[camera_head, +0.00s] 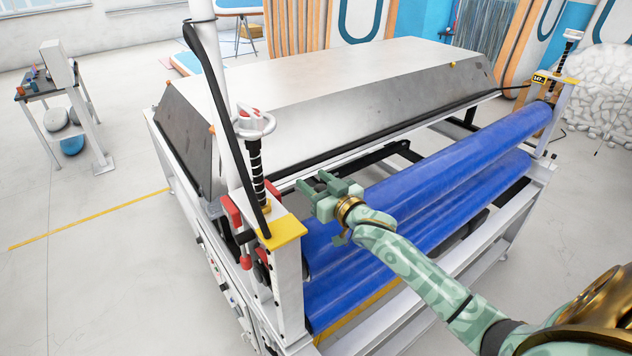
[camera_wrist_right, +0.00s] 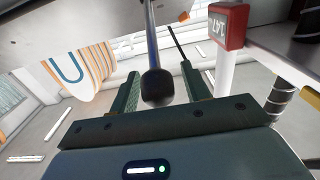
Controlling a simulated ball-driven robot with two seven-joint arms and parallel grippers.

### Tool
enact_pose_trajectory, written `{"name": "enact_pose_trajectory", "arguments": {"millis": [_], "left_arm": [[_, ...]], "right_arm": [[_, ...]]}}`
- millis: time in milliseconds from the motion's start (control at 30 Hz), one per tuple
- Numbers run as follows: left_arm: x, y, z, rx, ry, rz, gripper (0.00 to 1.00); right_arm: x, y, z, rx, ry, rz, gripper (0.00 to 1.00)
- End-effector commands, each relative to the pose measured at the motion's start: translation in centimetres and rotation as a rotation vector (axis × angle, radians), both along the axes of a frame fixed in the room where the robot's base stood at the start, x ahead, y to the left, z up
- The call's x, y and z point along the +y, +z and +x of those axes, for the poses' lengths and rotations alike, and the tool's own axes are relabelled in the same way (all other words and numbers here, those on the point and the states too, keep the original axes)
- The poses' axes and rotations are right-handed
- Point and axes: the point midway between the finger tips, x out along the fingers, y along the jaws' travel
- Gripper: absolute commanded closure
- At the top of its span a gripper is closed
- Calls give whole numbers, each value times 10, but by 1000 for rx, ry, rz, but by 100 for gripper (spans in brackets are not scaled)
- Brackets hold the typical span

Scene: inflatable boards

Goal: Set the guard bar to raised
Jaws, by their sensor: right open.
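A long black bar (camera_head: 420,127), which looks like the guard bar, runs along the front lower edge of the grey hood, above the blue rollers (camera_head: 440,180). In the right wrist view, a rod with a rounded black end (camera_wrist_right: 157,88) lies between the two open fingers of my right gripper (camera_wrist_right: 160,85), with gaps seen at both sides. I cannot tell whether this rod belongs to the guard bar. My left gripper is not in view.
A yellow-topped post (camera_head: 282,232) with a handwheel (camera_head: 255,124) stands left of my right gripper. A red display box (camera_wrist_right: 231,25) is near it in the wrist view. A small side table (camera_head: 45,88) stands far left.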

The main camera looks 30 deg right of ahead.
Motion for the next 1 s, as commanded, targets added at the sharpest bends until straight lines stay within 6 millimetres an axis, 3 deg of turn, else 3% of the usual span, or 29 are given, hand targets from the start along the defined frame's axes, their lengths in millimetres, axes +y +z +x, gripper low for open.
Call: {"name": "enact_pose_trajectory", "arguments": {"millis": [233, 400, 500, 700, 1000], "left_arm": [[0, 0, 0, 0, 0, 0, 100], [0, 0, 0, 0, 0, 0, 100], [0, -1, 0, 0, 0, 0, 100], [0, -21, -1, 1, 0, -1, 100], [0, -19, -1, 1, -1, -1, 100]], "right_arm": [[0, 0, 0, 0, 0, 0, 56], [0, 0, 0, 0, 0, 1, 100], [0, -1, 0, -2, 0, 1, 100], [0, -13, -6, -73, 0, 10, 100], [1, -15, -7, -73, 0, 7, 100]]}}
